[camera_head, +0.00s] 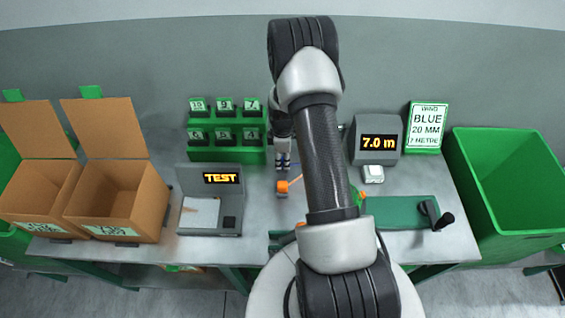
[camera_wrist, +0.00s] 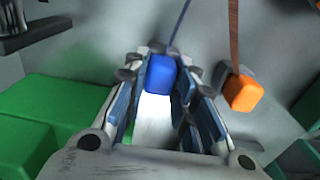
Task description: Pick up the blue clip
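The blue clip (camera_wrist: 160,75) shows in the wrist view as a blue block at the end of a thin dark blue strap. It lies between the fingertips of my gripper (camera_wrist: 161,82). The fingers stand apart on either side of it, with what looks like a narrow gap; contact is hard to judge. In the head view my gripper (camera_head: 283,162) points down over the table behind the orange clip, partly hidden by my arm. I cannot make out the blue clip there.
An orange clip (camera_wrist: 243,92) on an orange strap is close to the right finger; it also shows in the head view (camera_head: 283,187). A green rack (camera_head: 227,155) stands left of my gripper. A TEST device (camera_head: 211,205) and a 7.0 m display (camera_head: 377,140) are nearby.

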